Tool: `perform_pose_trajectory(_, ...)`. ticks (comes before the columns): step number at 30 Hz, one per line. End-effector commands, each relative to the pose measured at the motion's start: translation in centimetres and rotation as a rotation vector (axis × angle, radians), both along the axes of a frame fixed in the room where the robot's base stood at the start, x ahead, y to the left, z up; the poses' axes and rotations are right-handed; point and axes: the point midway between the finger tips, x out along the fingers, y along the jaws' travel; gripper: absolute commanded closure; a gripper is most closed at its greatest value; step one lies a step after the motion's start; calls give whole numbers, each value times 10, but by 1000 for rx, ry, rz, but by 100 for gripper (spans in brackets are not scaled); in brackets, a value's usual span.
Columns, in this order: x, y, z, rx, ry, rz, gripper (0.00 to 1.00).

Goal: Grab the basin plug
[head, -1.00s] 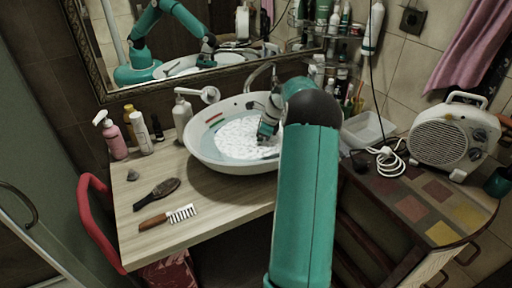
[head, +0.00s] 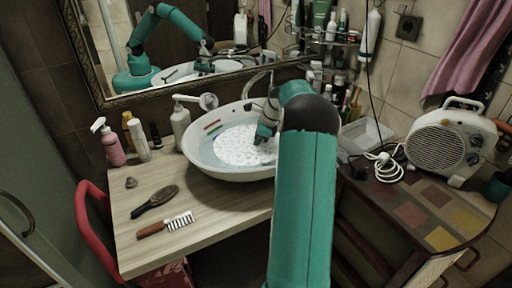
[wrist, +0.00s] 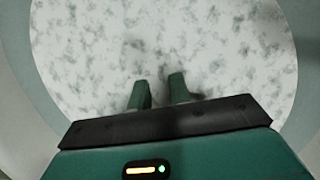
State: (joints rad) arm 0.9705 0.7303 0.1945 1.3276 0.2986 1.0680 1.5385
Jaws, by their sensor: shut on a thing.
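The white basin (head: 196,157) stands on the wooden counter. White foam with grey flecks (head: 232,147) covers the water in its middle. The foam fills most of the wrist view (wrist: 100,45). My gripper (head: 262,139) reaches down into the right part of the basin. In the wrist view my gripper (wrist: 160,88) has its two green fingers close together with a narrow gap, tips at the foam. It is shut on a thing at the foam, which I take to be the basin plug. The plug itself is hidden, and I cannot make out its shape.
A brush (head: 155,201) and a comb (head: 166,225) lie on the counter's front left. A pink spray bottle (head: 111,146) and other bottles stand behind them. A mirror (head: 180,45) backs the counter. A fan heater (head: 445,140) and white cable (head: 383,165) are at right.

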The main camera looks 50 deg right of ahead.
Motion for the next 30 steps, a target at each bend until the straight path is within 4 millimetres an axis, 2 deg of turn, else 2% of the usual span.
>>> perform_pose_trajectory(2, 1, 1, 15, -3, -2, 2, 100)
perform_pose_trajectory(11, -39, 37, 77, -4, -3, 0, 100)
perform_pose_trajectory(15, -63, 61, 89, -3, -1, 1, 100)
perform_pose_trajectory(21, -88, 85, 104, -1, -1, 1, 100)
perform_pose_trajectory(30, -102, 97, 111, 1, 0, 1, 100)
